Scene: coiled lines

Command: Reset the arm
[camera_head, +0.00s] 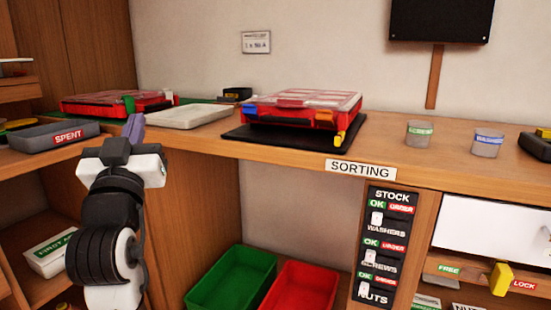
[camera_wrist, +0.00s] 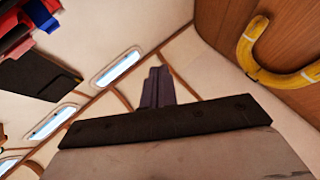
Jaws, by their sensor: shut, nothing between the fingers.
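My gripper (camera_head: 134,128) is at the left in the head view, raised in front of the workbench edge, with its fingers pointing up. In the wrist view the two dark fingers (camera_wrist: 158,88) stand pressed together with nothing between them. The gripper is apart from the things on the bench in the head view. My arm hides part of the lower left shelves.
A grey SPENT tray (camera_head: 40,137) lies left of my gripper. A white tray (camera_head: 188,117) and a red case (camera_head: 300,107) lie behind and to the right. Green (camera_head: 232,280) and red (camera_head: 303,290) bins stand below. A yellow handle (camera_wrist: 245,52) shows in the wrist view.

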